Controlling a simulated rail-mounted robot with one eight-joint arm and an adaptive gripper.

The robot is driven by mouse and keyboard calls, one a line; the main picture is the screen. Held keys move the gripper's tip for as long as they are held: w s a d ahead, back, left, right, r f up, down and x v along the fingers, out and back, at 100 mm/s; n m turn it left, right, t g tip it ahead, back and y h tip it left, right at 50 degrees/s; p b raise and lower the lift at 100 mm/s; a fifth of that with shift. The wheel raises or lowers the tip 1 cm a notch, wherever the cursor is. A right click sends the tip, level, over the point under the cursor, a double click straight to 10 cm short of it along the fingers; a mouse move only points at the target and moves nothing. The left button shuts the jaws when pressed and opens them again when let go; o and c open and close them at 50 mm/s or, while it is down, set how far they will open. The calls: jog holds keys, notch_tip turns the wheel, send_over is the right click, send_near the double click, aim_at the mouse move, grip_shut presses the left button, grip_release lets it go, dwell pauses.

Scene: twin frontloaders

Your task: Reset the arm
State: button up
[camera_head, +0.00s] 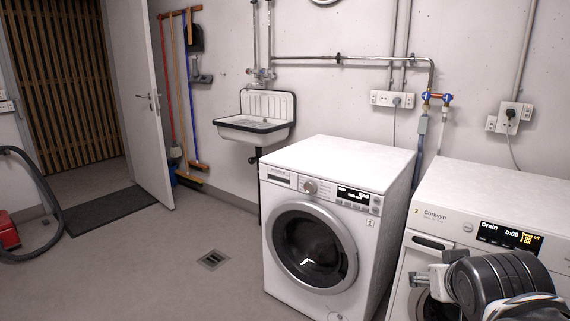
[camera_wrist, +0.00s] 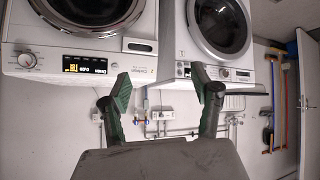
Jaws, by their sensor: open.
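My gripper (camera_wrist: 165,88) is open and empty in the wrist view, with its two dark fingers spread well apart and nothing between them. In the head view my gripper (camera_head: 432,280) is at the lower right, in front of the right washing machine (camera_head: 470,198), and partly hides that machine's front and door. The wrist view is upside down and shows both machines beyond the fingers. I cannot see contact between the fingers and either machine.
The left washing machine (camera_head: 345,152) has a shut round door. A wall sink (camera_head: 255,122), pipes and sockets are behind. An open room door (camera_head: 140,95), a dark mat (camera_head: 95,210) and a red appliance (camera_head: 8,230) are left. The floor around the drain (camera_head: 213,260) is clear.

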jog(key=s+a+f+n+g+y, duration=0.1)
jog(key=s+a+f+g+y, duration=0.2)
jog(key=s+a, duration=0.55)
notch_tip(320, 180, up, 12)
jog(key=p, duration=1.2)
jog(key=shift+w+a+f+t+p, duration=0.2)
jog(key=shift+w+a+t+p, duration=0.1)
jog(key=shift+w+p, duration=0.1)
